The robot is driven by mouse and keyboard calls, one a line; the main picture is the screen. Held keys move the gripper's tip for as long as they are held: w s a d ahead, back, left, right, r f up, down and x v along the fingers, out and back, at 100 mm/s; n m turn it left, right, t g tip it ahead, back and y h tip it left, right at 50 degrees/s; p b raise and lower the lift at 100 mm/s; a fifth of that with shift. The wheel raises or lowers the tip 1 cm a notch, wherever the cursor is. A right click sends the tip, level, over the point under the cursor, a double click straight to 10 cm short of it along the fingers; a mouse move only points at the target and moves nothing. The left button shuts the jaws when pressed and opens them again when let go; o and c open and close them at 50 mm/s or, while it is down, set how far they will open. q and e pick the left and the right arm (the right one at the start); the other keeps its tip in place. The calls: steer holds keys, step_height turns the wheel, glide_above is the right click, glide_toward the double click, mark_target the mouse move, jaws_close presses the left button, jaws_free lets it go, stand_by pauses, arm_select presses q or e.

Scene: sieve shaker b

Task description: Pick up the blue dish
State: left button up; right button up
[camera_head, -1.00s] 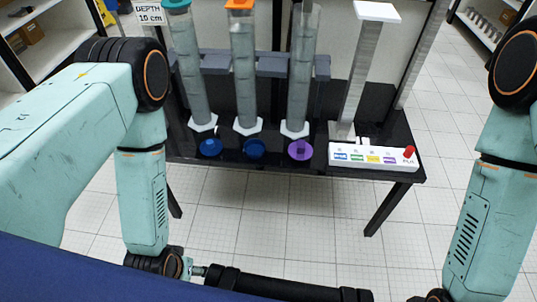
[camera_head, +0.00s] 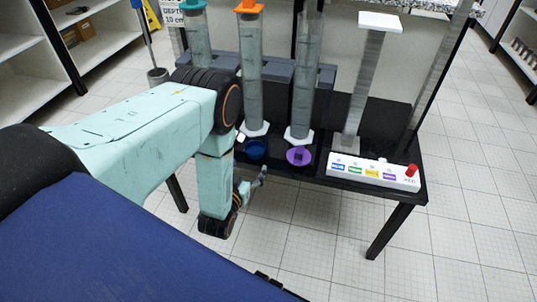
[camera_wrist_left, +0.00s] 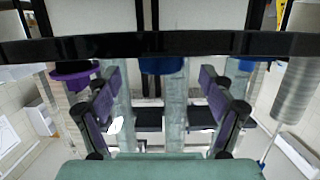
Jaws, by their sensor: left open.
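A blue dish (camera_head: 255,149) sits at the front of the black table, at the foot of the orange-topped cylinder. In the left wrist view, which looks upside down, a blue dish (camera_wrist_left: 161,65) shows between the fingertips, at the table edge. My left gripper (camera_head: 262,176) is just in front of the table's front edge, below the blue dish in the picture. Its fingers are open and empty in the wrist view (camera_wrist_left: 161,80), apart from the dish. A second blue dish (camera_wrist_left: 242,65) shows there to the right; my left arm hides it in the head view.
A purple dish (camera_head: 299,156) stands right of the blue dish. Tall cylinders (camera_head: 303,90) stand close behind the dishes. A white panel with a red knob (camera_head: 373,172) lies at the table's right. The tiled floor in front is free.

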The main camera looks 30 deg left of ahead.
mark_target(258, 142)
arm_select(q)
steer(key=shift+w+d+r+t, duration=0.1)
steer(key=shift+w+r+t, duration=0.1)
steer(key=shift+r, duration=0.2)
steer(key=shift+w+r+t, duration=0.1)
steer(key=shift+r+t, duration=0.1)
steer(key=shift+r, duration=0.2)
steer(key=shift+w, duration=0.2)
steer(key=b+x, duration=0.1)
steer(key=x, duration=0.1)
steer(key=b+x, duration=0.1)
steer(key=x, duration=0.1)
steer(key=b+x, duration=0.1)
steer(key=x, duration=0.2)
steer(key=shift+a, duration=0.3)
steer(key=shift+w, duration=0.15)
arm_select(e)
step_height(258, 142, down, 4)
steer(key=shift+d+r, duration=0.1)
steer(key=shift+r, duration=0.15)
arm_select(q)
steer(key=shift+r, duration=0.1)
steer(key=shift+c, duration=0.2)
steer(key=c, duration=1)
